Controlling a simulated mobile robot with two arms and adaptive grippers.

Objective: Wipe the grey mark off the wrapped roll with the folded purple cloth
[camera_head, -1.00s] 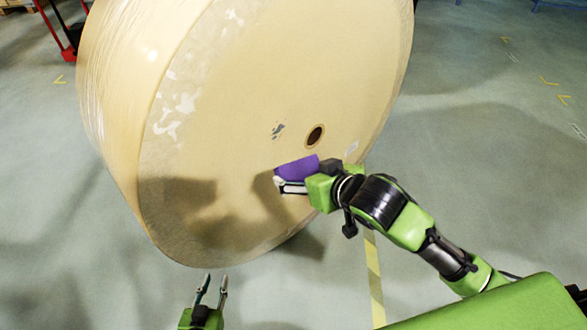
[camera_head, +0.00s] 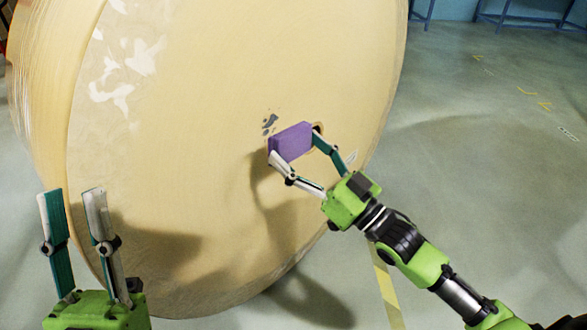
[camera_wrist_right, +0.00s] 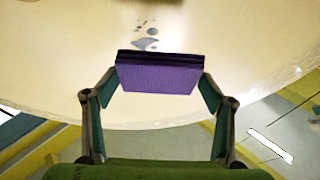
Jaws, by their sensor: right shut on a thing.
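The wrapped roll (camera_head: 200,190) is large and tan, with its flat face toward me. The grey mark (camera_head: 270,124) is a small patch of specks on that face, and it also shows in the right wrist view (camera_wrist_right: 146,43). My right gripper (camera_head: 292,148) is shut on the folded purple cloth (camera_head: 291,141), which spans between its fingertips. The cloth is just below and right of the mark in the head view. I cannot tell if it touches the face. My left gripper (camera_head: 72,200) is open and empty at the lower left, in front of the roll.
The roll's core hole is mostly hidden behind the cloth and right fingers. A yellow striped floor line (camera_head: 384,285) runs beside the roll. Open floor (camera_head: 480,180) lies to the right, with blue metal frames (camera_head: 500,18) at the back.

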